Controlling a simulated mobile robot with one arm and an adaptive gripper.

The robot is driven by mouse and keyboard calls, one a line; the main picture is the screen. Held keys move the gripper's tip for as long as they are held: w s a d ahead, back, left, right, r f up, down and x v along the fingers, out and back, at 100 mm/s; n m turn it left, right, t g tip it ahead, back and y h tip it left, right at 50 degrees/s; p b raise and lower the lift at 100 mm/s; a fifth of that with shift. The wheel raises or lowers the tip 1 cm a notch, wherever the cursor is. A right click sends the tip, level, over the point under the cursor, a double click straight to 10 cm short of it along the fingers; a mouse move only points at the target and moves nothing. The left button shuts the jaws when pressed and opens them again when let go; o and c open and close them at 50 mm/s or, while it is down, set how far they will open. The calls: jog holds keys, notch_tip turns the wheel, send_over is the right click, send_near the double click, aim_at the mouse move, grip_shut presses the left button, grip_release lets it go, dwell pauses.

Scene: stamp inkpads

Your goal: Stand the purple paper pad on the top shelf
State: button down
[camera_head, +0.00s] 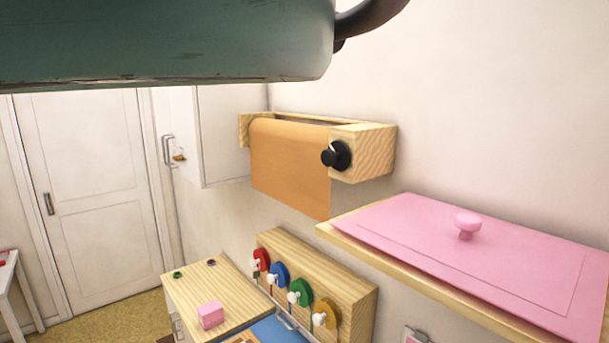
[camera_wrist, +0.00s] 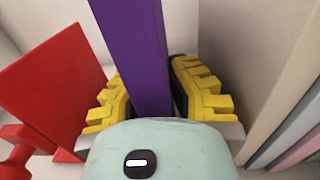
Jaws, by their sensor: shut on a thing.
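The purple paper pad (camera_wrist: 128,38) shows edge-on in the wrist view as a tall purple strip. My gripper (camera_wrist: 152,92), with yellow ribbed fingers, is shut on it, one finger on each side. The pad's lower part is hidden behind my pale green wrist. In the wrist view a red panel (camera_wrist: 50,90) stands close to the left of the pad, tilted in the picture. The gripper and the purple pad are not in the head view. I cannot tell which shelf is the top one.
A pink board (camera_head: 480,250) with a knob lies on a wooden wall shelf (camera_head: 415,290). A paper roll holder (camera_head: 365,150) hangs on the wall. Below, a wooden cabinet (camera_head: 215,285) carries a pink block (camera_head: 210,314). Pale upright panels (camera_wrist: 275,125) stand right of my gripper.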

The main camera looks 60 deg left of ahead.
dwell(0.3)
jog(key=c, duration=1)
grip_release()
jog(key=shift+c, duration=0.2)
jog(key=shift+s, duration=0.1)
jog(key=s+d, duration=0.1)
jog(key=s, duration=1.1)
